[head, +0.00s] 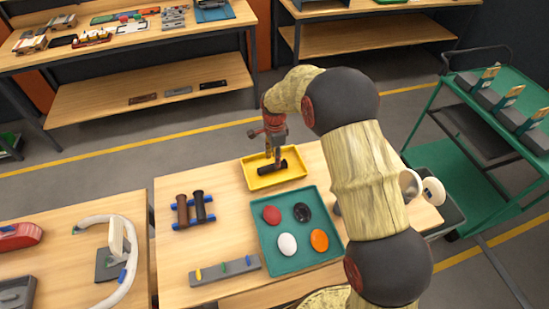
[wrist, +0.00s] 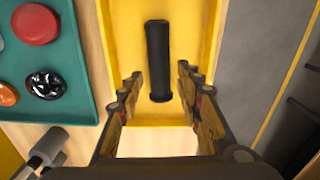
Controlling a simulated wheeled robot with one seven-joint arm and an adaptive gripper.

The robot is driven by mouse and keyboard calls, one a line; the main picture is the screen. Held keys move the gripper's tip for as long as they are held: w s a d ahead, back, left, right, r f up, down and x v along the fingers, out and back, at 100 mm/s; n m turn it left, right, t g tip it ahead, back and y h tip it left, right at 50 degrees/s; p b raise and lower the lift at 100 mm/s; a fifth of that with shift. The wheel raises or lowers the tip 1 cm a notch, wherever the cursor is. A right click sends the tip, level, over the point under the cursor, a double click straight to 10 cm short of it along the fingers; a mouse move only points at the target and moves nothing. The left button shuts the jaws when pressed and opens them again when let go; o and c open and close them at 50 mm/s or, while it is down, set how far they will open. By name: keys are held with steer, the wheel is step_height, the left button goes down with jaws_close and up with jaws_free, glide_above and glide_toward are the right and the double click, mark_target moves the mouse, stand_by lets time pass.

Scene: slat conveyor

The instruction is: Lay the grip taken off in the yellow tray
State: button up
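A black ribbed grip (head: 272,169) lies in the yellow tray (head: 248,172). In the wrist view the grip (wrist: 158,60) lies lengthwise on the floor of the yellow tray (wrist: 205,40). My gripper (head: 274,157) is over the tray, just above the grip. In the wrist view its two fingers (wrist: 160,75) stand apart on either side of the grip, with a gap on both sides. My gripper is open and holds nothing. Its fingers hide a little of the grip in the head view.
A teal tray (head: 265,240) with red, black, white and orange round pieces is in front of the yellow tray. A blue stand (head: 208,219) holds a brown and a black grip at left. A grey block (head: 224,272) with coloured pegs is nearer. A green cart (head: 440,175) stands right.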

steer(key=shift+o, duration=0.9)
step_height(320, 180, up, 12)
stand_by(0.7)
